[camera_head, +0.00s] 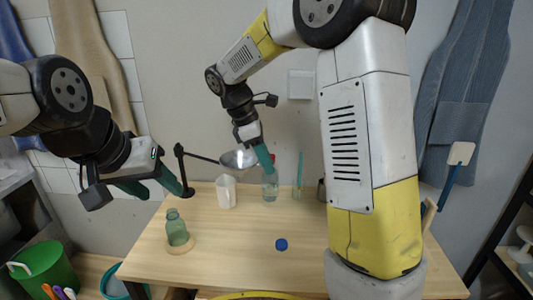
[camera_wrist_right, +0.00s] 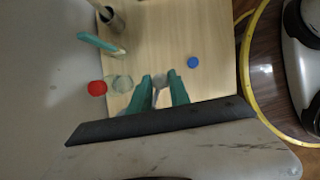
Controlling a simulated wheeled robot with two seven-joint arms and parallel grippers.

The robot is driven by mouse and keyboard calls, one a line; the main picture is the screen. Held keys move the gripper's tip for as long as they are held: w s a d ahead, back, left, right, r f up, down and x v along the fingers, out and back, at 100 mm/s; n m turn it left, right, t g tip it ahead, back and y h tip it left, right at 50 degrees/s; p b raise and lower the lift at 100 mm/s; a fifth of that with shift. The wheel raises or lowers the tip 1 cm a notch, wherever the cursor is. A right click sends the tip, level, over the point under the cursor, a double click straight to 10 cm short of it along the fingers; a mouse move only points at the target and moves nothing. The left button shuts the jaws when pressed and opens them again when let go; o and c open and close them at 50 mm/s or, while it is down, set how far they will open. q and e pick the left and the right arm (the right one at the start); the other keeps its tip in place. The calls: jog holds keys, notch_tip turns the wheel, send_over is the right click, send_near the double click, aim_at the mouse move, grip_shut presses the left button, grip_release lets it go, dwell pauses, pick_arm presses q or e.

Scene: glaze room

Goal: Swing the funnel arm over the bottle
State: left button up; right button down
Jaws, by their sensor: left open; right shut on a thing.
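The funnel arm (camera_head: 203,159) is a thin dark bar reaching right from a black post (camera_head: 180,165) to a metal funnel (camera_head: 236,159). My right gripper (camera_head: 264,160) is at the funnel's right side and shut on it. In the right wrist view a small grey part (camera_wrist_right: 160,82) shows between its teal fingers (camera_wrist_right: 162,92); most of the funnel is hidden there. The green glass bottle (camera_head: 176,229) stands upright and open on a round wooden disc (camera_head: 183,249), front left; the funnel is behind and right of it. My left gripper (camera_head: 152,188) is open and empty, left of the post.
A white pitcher (camera_head: 226,191), a red-capped clear bottle (camera_head: 270,185) and a glass with a green stick (camera_head: 298,183) stand along the back. A blue cap (camera_head: 281,244) lies mid-table. The wooden table (camera_head: 235,255) is clear between bottle and cap.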

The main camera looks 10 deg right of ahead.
jog(key=s+a+m+g+y, duration=0.1)
jog(key=s+a+m, duration=0.4)
jog(key=a, duration=0.8)
jog(key=s+a+m+g+y, duration=0.1)
jog(key=s+a+m+g, duration=0.1)
jog(key=s+a+m, duration=0.3)
jog(key=shift+s+a, duration=2.1)
jog(key=shift+a, duration=1.85)
jog(key=shift+a, duration=0.15)
jog(key=c, duration=1.2)
grip_release()
jog(key=shift+a, duration=0.1)
jog(key=shift+c, duration=0.2)
